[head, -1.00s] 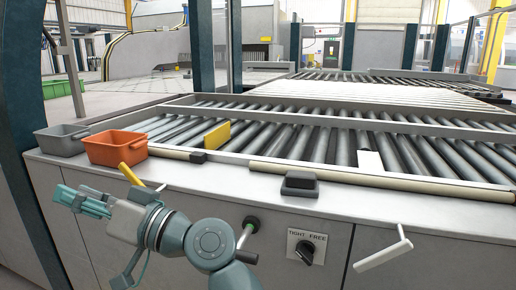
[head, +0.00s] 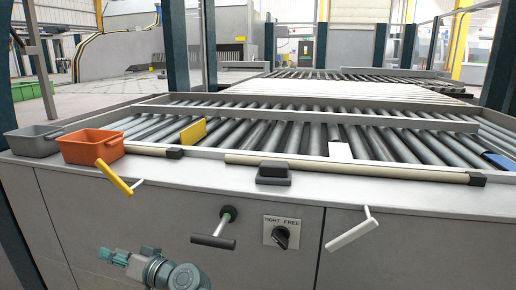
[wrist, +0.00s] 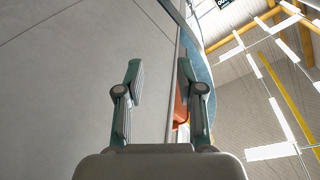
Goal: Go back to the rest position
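My gripper (wrist: 160,75) is open and empty in the wrist view, its two fingers apart with only the cabinet front and surroundings behind them. In the head view my gripper (head: 112,256) is low at the bottom left, in front of the grey cabinet (head: 110,215) and below its top edge. It touches nothing that I can see. Part of my arm is cut off by the bottom of the head view.
On the cabinet top stand an orange bin (head: 92,148) and a grey bin (head: 32,141). A yellow handle (head: 114,178), a black T-handle (head: 214,241), a TIGHT/FREE knob (head: 281,237) and a white handle (head: 351,233) stick out in front. Rollers (head: 290,135) lie behind.

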